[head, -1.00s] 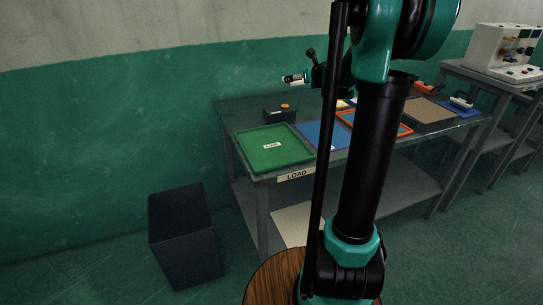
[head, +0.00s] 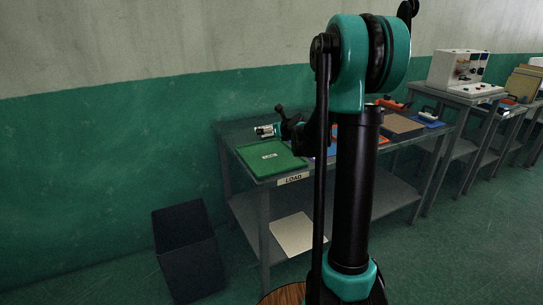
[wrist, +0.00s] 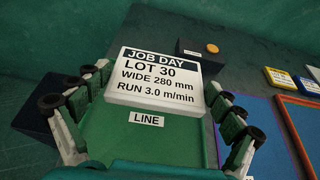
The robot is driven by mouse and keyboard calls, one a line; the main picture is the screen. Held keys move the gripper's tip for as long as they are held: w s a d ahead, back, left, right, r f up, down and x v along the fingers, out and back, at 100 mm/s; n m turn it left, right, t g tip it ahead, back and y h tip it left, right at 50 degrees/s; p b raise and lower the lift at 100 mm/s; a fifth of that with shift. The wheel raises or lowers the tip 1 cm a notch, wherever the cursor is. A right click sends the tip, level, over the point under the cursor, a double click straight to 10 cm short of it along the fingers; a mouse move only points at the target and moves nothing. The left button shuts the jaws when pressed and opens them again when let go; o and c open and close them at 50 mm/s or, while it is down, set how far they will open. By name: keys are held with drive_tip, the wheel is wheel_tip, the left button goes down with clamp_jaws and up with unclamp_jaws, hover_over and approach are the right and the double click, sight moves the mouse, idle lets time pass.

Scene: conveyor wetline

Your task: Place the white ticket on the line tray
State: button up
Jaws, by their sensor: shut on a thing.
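The white ticket (wrist: 158,82) shows in the wrist view with "JOB DAY", "LOT 30", "WIDE 280 mm" and "RUN 3.0 m/min" printed on it. My gripper (wrist: 159,86) is shut on it, with a finger at each side edge. The line tray is green and labelled "LINE" (wrist: 120,139); it lies beyond and below the ticket, which hides part of it. In the head view the tray (head: 262,165) lies at the left end of the table, with my gripper (head: 264,131) over its far side. The gap between ticket and tray is unclear.
A dark block with an orange button (wrist: 212,48) stands behind the tray. A blue mat and an orange-rimmed tray (wrist: 303,125) lie to its right, with yellow and blue tickets (wrist: 281,79) nearby. A dark bin (head: 188,250) stands on the floor left of the table (head: 263,215).

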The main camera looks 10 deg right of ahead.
sight(272, 158)
wheel_tip(272, 158, down, 12)
drive_tip(key=shift+r, duration=0.1)
idle(0.4)
drive_tip(key=o, duration=0.8)
